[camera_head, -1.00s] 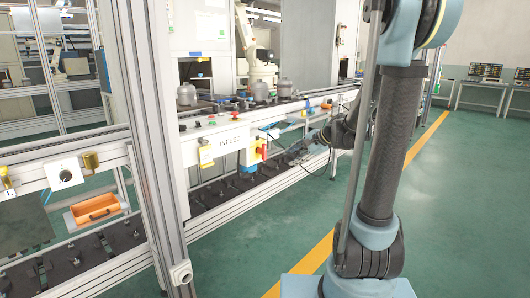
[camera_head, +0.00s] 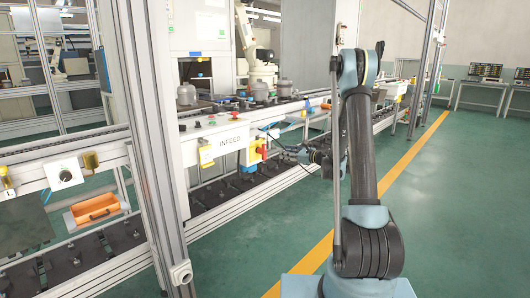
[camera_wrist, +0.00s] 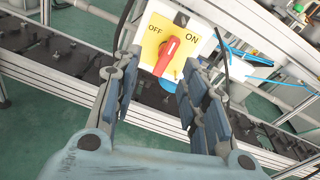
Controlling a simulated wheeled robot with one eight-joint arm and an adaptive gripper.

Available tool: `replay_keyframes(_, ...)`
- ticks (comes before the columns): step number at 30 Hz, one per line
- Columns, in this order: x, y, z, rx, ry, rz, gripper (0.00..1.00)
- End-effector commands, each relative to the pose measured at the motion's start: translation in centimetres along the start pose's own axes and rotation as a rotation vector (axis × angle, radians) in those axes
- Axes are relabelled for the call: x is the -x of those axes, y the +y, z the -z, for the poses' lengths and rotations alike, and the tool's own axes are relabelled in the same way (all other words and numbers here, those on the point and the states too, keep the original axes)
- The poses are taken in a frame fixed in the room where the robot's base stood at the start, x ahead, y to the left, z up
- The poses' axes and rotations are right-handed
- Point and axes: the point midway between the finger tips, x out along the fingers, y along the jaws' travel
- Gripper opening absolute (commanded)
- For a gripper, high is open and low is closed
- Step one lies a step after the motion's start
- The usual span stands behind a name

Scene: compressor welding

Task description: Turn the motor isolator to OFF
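The motor isolator is a red handle (camera_wrist: 168,52) on a yellow plate (camera_wrist: 153,42) with OFF printed at left and ON at right. In the wrist view the narrow end of the handle points up, slightly right, between the two words; I cannot tell its exact setting. In the head view the red handle (camera_head: 263,150) sits on the side of a white box at the line's front rail. My gripper (camera_wrist: 160,72) is open and empty, one finger to each side of the handle's lower end. Contact is not visible. In the head view my gripper (camera_head: 299,154) is right of the isolator.
An INFEED panel (camera_head: 230,143) with buttons above it is left of the isolator. Black cables pass close to the gripper and cross the wrist view at upper left. A metal post (camera_head: 150,150) stands at left. The green floor (camera_head: 460,220) at right is clear.

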Motion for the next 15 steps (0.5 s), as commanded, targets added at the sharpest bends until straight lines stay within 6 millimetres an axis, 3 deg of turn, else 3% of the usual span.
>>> replay_keyframes(6,-1.2,-1.4,2.9,-0.154,-0.076,0.036,0.4)
replay_keyframes(15,-2.4,-1.8,3.7,-0.211,-0.105,0.046,0.4)
